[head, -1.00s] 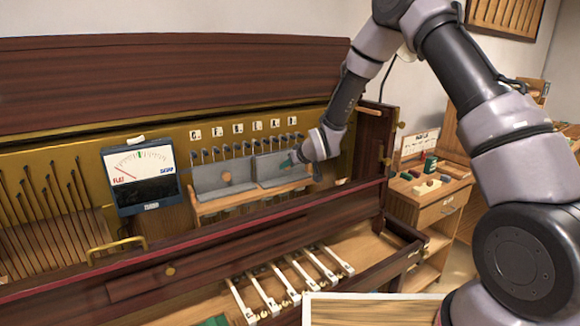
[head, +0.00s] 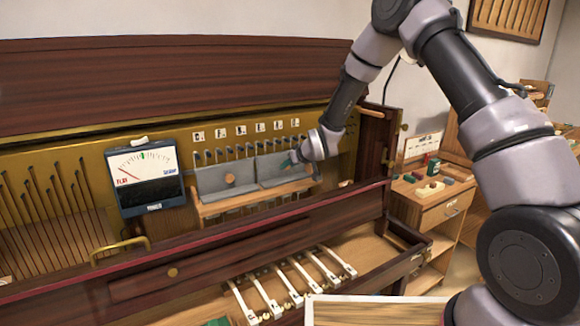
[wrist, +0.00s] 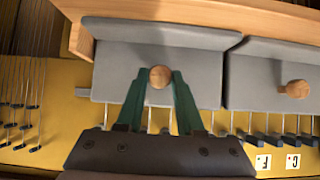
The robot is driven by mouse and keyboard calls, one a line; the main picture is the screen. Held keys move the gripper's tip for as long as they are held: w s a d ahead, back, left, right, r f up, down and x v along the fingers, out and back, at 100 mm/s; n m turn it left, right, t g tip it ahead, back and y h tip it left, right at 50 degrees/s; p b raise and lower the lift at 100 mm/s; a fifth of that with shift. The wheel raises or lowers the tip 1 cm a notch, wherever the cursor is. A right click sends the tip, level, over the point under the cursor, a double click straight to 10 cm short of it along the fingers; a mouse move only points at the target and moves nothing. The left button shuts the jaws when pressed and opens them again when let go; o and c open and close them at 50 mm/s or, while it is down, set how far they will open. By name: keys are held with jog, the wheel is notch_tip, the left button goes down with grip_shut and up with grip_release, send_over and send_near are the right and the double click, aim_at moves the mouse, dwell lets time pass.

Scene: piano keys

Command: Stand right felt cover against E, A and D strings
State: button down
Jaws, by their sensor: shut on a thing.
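The right felt cover (head: 270,166) is a grey panel standing upright in front of the right-hand strings, below the letter cards. In the wrist view this cover (wrist: 200,75) is at the left, and my gripper (wrist: 160,77) has its green fingers shut around its round wooden knob (wrist: 160,76). In the head view my gripper (head: 296,157) is at the right cover, hiding its knob. Short lengths of string (wrist: 155,119) show past the cover's edge. Whether the panel touches the strings cannot be told.
The left felt cover (head: 215,179) with its knob (head: 230,179) stands close beside it. A wooden shelf (head: 230,204) runs below both. A tuning meter (head: 144,177) hangs at the left. The dark case rail (head: 220,238) lies in front, with several white keys below.

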jog(key=shift+w+a, duration=0.1)
jog(key=shift+w, duration=0.05)
jog(key=shift+c, duration=2.3)
grip_release()
jog(key=s+d+r, duration=0.2)
jog(key=s+d, duration=0.2)
jog(key=s, duration=0.2)
jog(key=shift+s+d, duration=0.25)
jog(key=shift+s, duration=0.05)
